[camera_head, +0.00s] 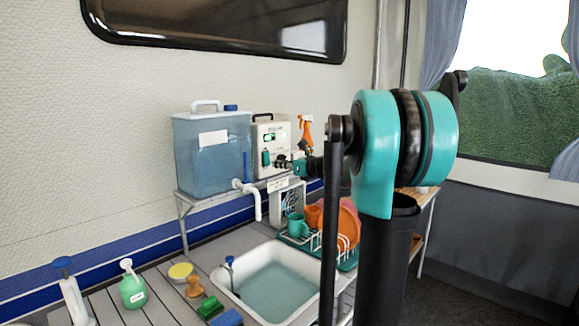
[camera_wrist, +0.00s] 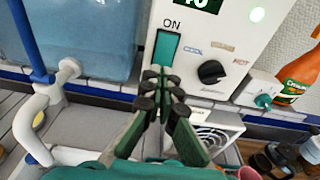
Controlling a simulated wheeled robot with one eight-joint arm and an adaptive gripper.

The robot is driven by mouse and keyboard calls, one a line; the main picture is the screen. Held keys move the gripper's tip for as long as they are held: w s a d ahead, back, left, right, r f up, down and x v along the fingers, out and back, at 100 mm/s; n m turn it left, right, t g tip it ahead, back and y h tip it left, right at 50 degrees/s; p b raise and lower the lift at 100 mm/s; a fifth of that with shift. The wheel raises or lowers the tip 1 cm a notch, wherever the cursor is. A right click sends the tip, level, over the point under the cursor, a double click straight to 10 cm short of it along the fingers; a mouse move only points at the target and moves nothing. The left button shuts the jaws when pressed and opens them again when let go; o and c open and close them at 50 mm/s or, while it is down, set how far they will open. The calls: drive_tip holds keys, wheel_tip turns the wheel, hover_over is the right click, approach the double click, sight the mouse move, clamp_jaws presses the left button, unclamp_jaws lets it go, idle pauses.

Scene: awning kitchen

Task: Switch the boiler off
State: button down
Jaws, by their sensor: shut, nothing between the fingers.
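The boiler (camera_head: 272,133) is a white box at the back, beside the water tank. Its green display and a pale round light (camera_wrist: 257,14) are lit. In the wrist view its front (camera_wrist: 225,40) has a tall teal rocker switch (camera_wrist: 165,46) under the word ON, and a black knob (camera_wrist: 211,72) between COLD and HOT marks. Which end of the rocker is pressed in, I cannot tell. My gripper (camera_wrist: 161,82) is shut and empty. Its dark fingertips are at the switch's lower end and hide it; whether they touch it is unclear.
A blue water tank (camera_head: 212,152) with a white pipe (camera_wrist: 30,128) stands left of the boiler. An orange spray bottle (camera_head: 305,133) is to its right. Below are a sink (camera_head: 225,277), a dish rack with orange and teal dishes, and a soap bottle (camera_head: 132,289).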

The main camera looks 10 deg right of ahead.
sight(267, 163)
drive_tip(key=shift+x, duration=1.55)
drive_tip(key=shift+w+a+f, duration=0.1)
drive_tip(key=shift+w+a, duration=0.1)
drive_tip(key=shift+w, duration=0.1)
